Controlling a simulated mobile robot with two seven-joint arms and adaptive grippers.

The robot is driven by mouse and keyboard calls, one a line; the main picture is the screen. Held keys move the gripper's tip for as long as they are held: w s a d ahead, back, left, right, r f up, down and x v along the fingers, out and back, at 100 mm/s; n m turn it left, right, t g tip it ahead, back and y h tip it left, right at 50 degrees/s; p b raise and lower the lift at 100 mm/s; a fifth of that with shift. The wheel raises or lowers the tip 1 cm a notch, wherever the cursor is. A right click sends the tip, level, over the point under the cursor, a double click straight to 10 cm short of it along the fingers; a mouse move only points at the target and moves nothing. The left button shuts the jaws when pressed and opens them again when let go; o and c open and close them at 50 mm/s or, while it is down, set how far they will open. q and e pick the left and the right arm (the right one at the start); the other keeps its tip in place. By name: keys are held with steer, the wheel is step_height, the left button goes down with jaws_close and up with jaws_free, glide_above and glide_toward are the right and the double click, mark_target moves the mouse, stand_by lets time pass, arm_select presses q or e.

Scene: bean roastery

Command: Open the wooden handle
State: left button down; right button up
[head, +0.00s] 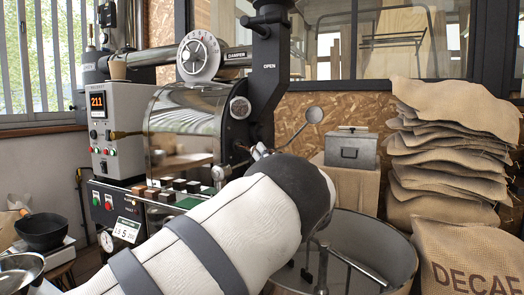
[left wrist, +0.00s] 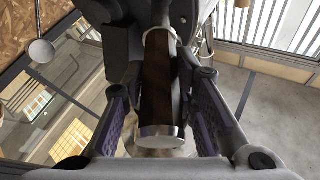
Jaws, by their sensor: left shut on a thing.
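The wooden handle (left wrist: 160,85) is a dark brown bar with a pale metal end cap, in the middle of the left wrist view. My left gripper (left wrist: 167,78) has its purple-padded fingers on both sides of the handle and is shut on it. In the head view my left arm reaches to the front of the roaster (head: 186,112) and hides the handle. Only small parts of the left gripper (head: 262,152) show there, past the dark wrist. My right gripper is in neither view.
The round cooling tray (head: 398,262) lies right of my arm. A metal box (head: 351,150) stands behind it. Burlap sacks (head: 450,150) are piled at the right. A control box (head: 118,130) reading 211 stands left of the drum. A black bowl (head: 41,231) sits at the lower left.

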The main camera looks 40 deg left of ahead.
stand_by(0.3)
arm_select(q)
steer(key=c, duration=1.3)
jaws_free()
steer(key=v, duration=1.2)
steer(key=shift+d, duration=0.1)
